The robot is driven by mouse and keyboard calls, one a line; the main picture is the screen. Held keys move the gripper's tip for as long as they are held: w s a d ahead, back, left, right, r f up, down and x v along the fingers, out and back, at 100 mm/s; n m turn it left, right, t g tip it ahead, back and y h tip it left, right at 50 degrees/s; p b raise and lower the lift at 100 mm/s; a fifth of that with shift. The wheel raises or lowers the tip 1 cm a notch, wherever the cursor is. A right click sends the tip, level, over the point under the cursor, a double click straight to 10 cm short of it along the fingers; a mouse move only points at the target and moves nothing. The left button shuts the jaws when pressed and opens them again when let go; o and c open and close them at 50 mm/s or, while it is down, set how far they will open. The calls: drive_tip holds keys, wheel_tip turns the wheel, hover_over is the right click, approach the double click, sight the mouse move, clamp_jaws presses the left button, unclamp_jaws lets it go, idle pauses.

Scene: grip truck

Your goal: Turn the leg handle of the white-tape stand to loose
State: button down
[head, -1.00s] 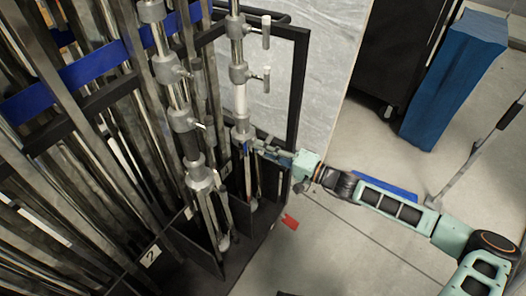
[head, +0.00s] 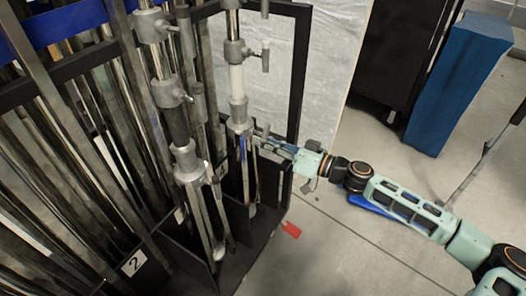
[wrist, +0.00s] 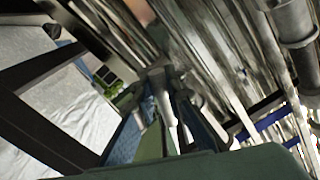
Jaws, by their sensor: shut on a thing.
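The white-tape stand (head: 237,78) is an upright metal stand with a white band on its column, standing in the rack. Its grey leg collar (head: 238,115) is below the band. My gripper (head: 264,142) reaches in from the right at the collar's height, shut on the leg handle beside it. The handle is small and mostly covered by the fingers in the head view. In the wrist view, my two fingers (wrist: 161,118) close around a grey metal piece that looks like this handle; its exact angle is hard to tell.
A black-tape stand (head: 178,125) stands close on the left. The black rack frame (head: 300,75) rises behind, with a pale panel (head: 345,70) beyond. Open floor lies under my arm.

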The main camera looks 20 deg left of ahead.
drive_tip(key=shift+w+f+n+b, duration=0.15)
drive_tip(key=shift+f+n+b, duration=0.15)
drive_tip(key=shift+n+b, duration=0.8)
drive_tip(key=shift+r+n+b, duration=0.15)
drive_tip(key=shift+n+b, duration=0.25)
drive_tip(key=shift+b, duration=0.2)
drive_tip(key=shift+w+r, duration=0.1)
drive_tip(key=c, duration=1.9)
unclamp_jaws()
drive_tip(key=shift+c, duration=0.2)
drive_tip(key=shift+d, duration=0.1)
drive_tip(key=v, duration=1.2)
